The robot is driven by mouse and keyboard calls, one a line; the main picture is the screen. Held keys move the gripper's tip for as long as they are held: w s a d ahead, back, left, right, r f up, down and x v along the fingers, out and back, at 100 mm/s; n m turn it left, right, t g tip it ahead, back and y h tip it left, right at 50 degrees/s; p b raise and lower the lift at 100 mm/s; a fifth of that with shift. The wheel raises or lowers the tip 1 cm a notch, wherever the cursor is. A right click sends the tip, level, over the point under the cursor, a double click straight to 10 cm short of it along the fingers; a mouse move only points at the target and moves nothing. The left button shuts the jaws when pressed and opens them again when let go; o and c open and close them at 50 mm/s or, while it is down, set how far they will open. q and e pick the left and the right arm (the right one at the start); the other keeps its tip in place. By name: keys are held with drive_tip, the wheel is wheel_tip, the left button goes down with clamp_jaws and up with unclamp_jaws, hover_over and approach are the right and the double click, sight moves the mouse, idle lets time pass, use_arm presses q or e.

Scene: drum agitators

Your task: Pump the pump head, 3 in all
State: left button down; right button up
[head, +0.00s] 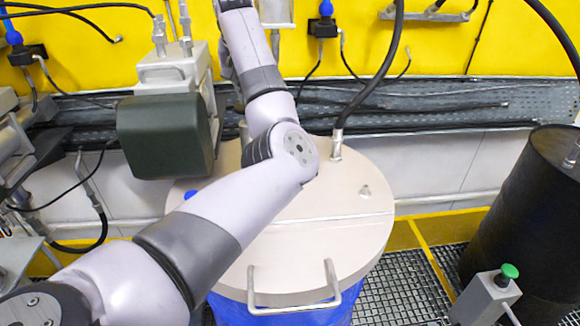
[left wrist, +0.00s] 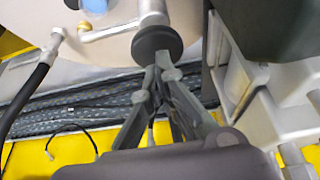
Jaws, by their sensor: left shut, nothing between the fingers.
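In the left wrist view, the pump head looks like a round black knob (left wrist: 157,42) on a silver fitting with a side pipe (left wrist: 108,31). My left gripper (left wrist: 164,68) is shut and empty. Its fingertips meet at the edge of the black knob; I cannot tell whether they touch it. In the head view my left arm crosses the drum lid (head: 330,250) and hides the pump head and the gripper. My right gripper is in neither view.
A dark green box (head: 165,135) stands close left of my forearm. A black hose (head: 372,85) rises from the lid. A black drum (head: 525,215) and a green button post (head: 490,293) stand at right. A yellow wall (head: 420,45) is behind.

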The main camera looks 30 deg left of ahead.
use_arm(q)
wheel_tip(320, 180, up, 6)
idle(0.7)
idle(0.5)
